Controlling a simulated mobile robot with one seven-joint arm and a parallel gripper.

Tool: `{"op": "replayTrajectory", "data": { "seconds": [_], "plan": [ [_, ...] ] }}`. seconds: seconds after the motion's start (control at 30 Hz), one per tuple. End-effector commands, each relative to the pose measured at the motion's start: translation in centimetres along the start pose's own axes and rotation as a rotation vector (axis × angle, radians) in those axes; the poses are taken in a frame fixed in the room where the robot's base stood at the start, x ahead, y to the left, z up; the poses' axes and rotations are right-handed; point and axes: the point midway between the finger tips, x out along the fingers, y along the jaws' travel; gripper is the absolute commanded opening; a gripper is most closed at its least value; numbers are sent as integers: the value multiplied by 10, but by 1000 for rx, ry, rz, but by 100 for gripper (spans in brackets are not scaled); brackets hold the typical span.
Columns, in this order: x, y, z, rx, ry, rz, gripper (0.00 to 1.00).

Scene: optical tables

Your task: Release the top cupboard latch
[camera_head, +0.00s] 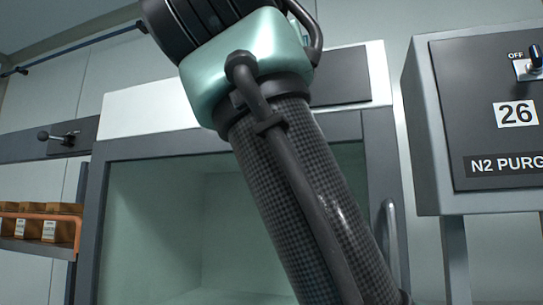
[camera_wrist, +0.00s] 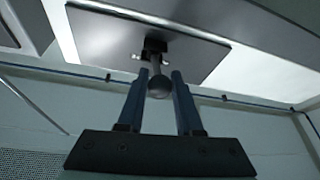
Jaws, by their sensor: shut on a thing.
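In the wrist view the latch (camera_wrist: 159,86) is a short dark lever with a round black knob, mounted on a grey plate (camera_wrist: 105,37). My gripper (camera_wrist: 161,77) has its two blue fingers on either side of the knob, shut on it. In the head view the cupboard (camera_head: 150,108) has a white top band, a grey frame and a large glass front. A dark plate (camera_head: 343,88) shows on its top band at the right. My arm crosses in front of the cupboard there, and my gripper and the latch are hidden.
A grey N2 purge box (camera_head: 480,120) marked 26, with an OFF switch, stands at the right. A vertical handle (camera_head: 391,235) is at the cupboard's right side. At the left are another ball-ended lever (camera_head: 57,136) and a shelf with brown boxes (camera_head: 45,228).

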Motion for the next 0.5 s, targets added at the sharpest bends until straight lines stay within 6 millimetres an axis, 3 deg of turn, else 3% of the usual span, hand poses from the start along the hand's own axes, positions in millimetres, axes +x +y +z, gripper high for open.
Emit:
{"op": "replayTrajectory", "data": {
  "seconds": [0.5],
  "plan": [
    [1, 26, 3, 177, 86, -420, 0]
  ]
}}
